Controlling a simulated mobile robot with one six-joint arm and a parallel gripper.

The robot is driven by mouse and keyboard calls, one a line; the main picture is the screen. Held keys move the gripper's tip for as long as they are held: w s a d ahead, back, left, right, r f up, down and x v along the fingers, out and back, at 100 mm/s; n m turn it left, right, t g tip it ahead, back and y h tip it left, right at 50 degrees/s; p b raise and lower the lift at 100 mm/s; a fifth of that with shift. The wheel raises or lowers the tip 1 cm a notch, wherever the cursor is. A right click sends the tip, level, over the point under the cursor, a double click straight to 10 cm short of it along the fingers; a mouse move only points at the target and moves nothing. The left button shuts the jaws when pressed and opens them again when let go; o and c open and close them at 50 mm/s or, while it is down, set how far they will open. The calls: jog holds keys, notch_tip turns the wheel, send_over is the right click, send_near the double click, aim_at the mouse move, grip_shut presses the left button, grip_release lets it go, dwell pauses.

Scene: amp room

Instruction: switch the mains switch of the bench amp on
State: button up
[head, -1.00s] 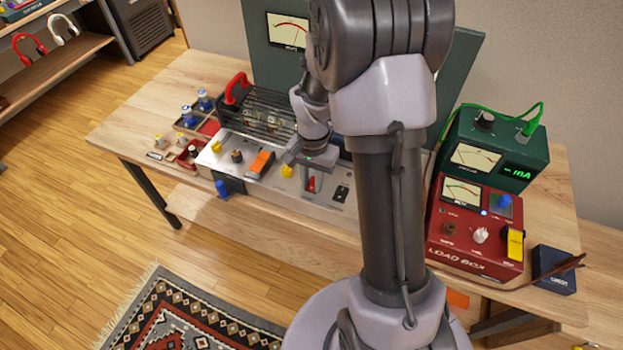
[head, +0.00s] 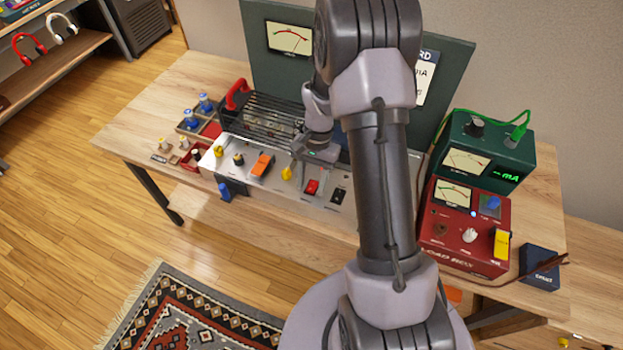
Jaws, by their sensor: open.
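The bench amp (head: 325,206) stands on the wooden bench, with a silver front panel and a dark wire cage behind it. Its panel carries yellow knobs, an orange piece, a red rocker switch (head: 312,187) and a black switch plate (head: 338,195). Which of these is the mains switch I cannot read from here. My gripper (head: 303,162) is over the panel, just behind and above the red rocker. Its fingers are small and partly hidden by my arm, but they are open and hold nothing that I can see. The red rocker shows clear of the gripper.
To the right stand a red load box (head: 462,257) and a green meter box (head: 484,163) with a green cable. A small dark box (head: 540,266) lies at the right edge. Small tubes in trays (head: 190,125) stand at left. A green board (head: 457,75) rises behind.

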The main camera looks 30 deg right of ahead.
aim_at(317, 177)
jog(key=p+v, duration=0.6)
jog(key=v, duration=1.1)
jog(key=shift+r, duration=0.25)
jog(key=shift+w, duration=0.1)
